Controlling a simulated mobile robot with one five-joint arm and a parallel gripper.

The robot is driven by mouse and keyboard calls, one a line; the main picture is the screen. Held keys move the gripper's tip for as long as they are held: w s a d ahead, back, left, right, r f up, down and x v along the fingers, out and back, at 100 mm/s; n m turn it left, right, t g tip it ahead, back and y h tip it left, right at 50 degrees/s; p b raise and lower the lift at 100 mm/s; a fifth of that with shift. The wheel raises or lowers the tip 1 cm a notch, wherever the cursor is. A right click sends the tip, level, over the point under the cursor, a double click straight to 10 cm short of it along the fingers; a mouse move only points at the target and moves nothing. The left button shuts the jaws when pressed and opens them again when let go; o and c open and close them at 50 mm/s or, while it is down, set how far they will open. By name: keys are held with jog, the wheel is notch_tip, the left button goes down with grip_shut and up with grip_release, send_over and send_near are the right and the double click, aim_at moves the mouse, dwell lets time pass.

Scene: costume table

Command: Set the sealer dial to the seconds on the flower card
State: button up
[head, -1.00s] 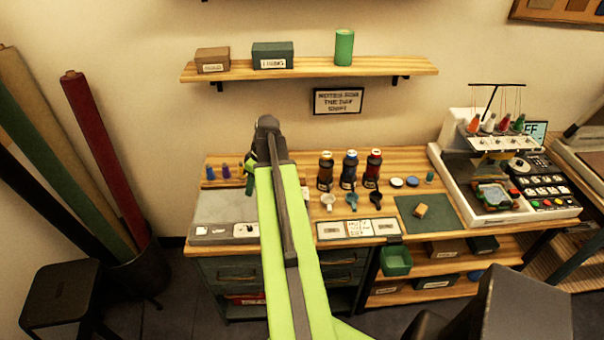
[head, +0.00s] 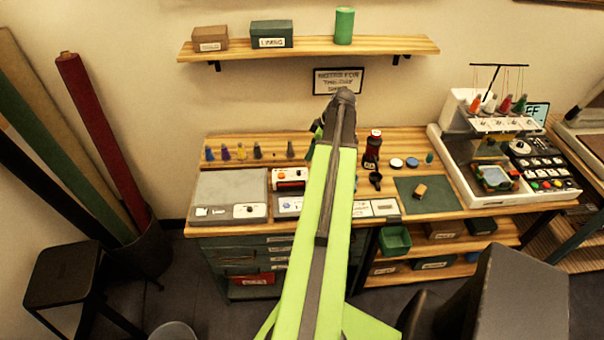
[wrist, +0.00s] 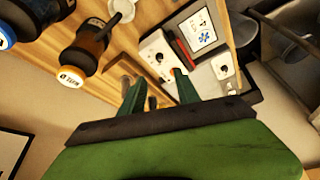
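A small white device with a red strip, probably the sealer (head: 290,178), stands on the table left of my arm. In the wrist view the white device (wrist: 152,52) shows a dark dial and an orange spot; the dial's setting is too small to read. A card with a blue flower (wrist: 203,30) lies beside it; in the head view the card (head: 288,205) is partly behind my arm. Its number cannot be read. My gripper (wrist: 158,76) is open and empty, its two green fingers apart, pointing toward the device. In the head view my arm mostly hides it.
A grey plate press (head: 230,185) with its own dial panel (wrist: 222,66) is beside the device. Dark bottles (wrist: 85,47) stand close on the other side. Several small cones (head: 241,152) line the table's back. An embroidery machine (head: 480,130) is at right.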

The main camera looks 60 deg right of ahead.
aim_at(298, 171)
jog(key=b+x, duration=0.9)
jog(key=x, duration=0.2)
jog(key=shift+w+f, duration=0.15)
jog(key=shift+f, duration=0.2)
jog(key=shift+r, duration=0.1)
